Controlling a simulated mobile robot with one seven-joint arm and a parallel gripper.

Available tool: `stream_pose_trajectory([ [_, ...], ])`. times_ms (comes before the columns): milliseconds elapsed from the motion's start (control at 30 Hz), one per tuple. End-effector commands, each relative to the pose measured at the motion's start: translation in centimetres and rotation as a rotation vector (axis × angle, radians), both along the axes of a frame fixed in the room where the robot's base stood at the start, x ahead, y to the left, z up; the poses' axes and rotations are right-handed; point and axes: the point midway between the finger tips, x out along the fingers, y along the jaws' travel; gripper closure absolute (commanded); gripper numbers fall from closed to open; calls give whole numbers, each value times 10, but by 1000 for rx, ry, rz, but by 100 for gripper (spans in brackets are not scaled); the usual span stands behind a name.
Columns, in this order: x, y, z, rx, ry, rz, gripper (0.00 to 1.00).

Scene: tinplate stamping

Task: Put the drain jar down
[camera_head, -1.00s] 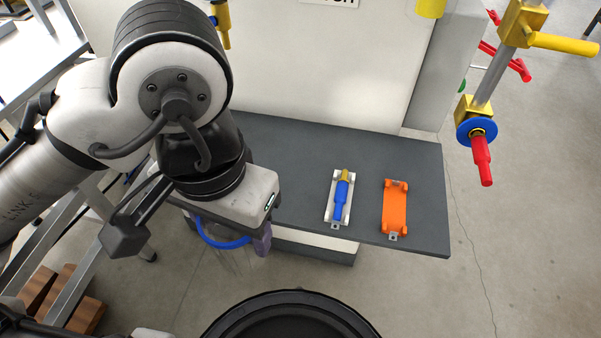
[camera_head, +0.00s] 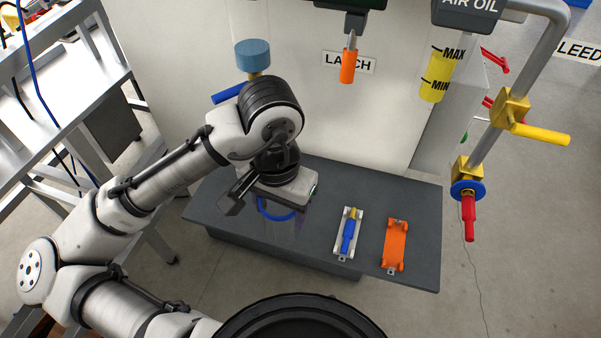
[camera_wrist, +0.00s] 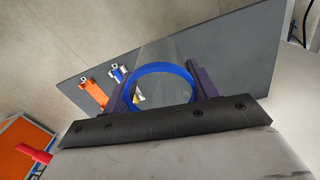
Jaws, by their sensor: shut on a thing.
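The drain jar (camera_head: 273,215) is a clear vessel with a blue rim. My gripper (camera_head: 281,212), with purple fingers, is shut on it. In the head view, my wrist covers much of the jar, which is over the left part of the dark grey bench (camera_head: 225,205). In the wrist view, the blue rim of the jar (camera_wrist: 160,68) sits between the two fingers, with the bench (camera_wrist: 235,65) behind it. Whether the jar's base touches the bench cannot be told.
A white holder (camera_head: 342,250) with a blue-handled tool (camera_head: 349,236) and an orange holder (camera_head: 395,246) lie to the right on the bench. A pipe with a yellow lever (camera_head: 540,133) and red handle (camera_head: 468,218) stands beyond. Bench around the jar looks clear.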

Motion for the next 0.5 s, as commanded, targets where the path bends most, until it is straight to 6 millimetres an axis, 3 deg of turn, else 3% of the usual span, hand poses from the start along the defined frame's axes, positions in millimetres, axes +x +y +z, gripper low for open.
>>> stream_pose_trajectory([
  [33,1,-1,8,-3,4,-2,64],
  [300,9,-10,6,-2,1,-13,64],
  [500,56,-25,2,-1,0,-14,64],
])
